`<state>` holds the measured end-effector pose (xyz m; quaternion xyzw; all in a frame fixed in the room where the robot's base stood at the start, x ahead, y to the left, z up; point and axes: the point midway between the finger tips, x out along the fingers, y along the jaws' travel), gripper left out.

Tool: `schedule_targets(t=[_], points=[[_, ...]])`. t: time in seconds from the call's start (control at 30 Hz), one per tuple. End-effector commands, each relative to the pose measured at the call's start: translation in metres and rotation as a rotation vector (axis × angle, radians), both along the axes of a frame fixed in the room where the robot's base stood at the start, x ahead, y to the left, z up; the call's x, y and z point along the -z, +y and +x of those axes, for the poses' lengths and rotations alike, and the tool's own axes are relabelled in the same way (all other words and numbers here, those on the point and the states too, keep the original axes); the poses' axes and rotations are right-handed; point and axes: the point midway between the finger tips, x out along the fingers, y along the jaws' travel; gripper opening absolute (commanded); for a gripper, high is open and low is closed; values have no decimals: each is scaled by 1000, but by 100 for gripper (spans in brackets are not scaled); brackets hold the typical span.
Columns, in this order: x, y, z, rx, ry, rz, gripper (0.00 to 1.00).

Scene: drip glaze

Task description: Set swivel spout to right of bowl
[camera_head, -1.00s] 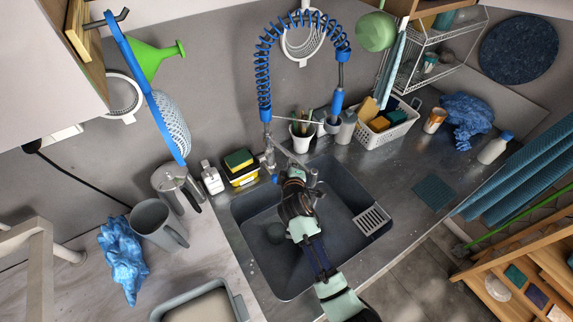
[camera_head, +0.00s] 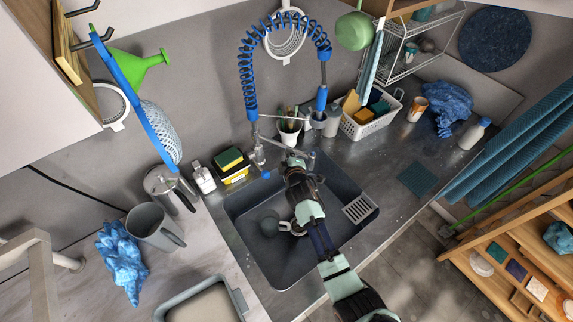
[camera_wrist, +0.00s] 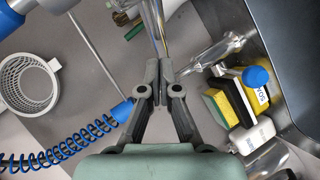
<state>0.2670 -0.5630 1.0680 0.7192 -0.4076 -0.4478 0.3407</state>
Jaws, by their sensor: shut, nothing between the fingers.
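The metal swivel spout (camera_head: 283,147) runs right from the faucet body (camera_head: 257,152) along the back of the grey sink bowl (camera_head: 262,262). Its outer end is near my gripper, partly hidden by it. My gripper (camera_head: 293,158) is over the back of the bowl, fingers together and empty. The blue lever knob (camera_wrist: 257,77) shows further right.
A blue spring hose (camera_head: 247,75) arches above the faucet, with its spray head (camera_head: 320,100) hanging right. A white cup of brushes (camera_head: 288,132) and a white basket (camera_head: 370,122) stand behind the sink.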

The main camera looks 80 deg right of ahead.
Motion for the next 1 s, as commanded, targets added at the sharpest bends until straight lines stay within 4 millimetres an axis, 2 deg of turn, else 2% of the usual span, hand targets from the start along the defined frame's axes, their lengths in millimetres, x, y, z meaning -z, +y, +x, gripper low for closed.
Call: schedule_targets(t=[0.13,0.17,0.3,0.5,0.67,1.0], points=[[-25,21,9,-6,1,2,0],[-22,28,3,-3,2,2,0],[-34,60,-15,-2,0,2,0],[-48,91,-32,-3,1,1,0],[-53,100,-37,-2,0,0,0],[-53,100,-37,-3,0,1,0]])
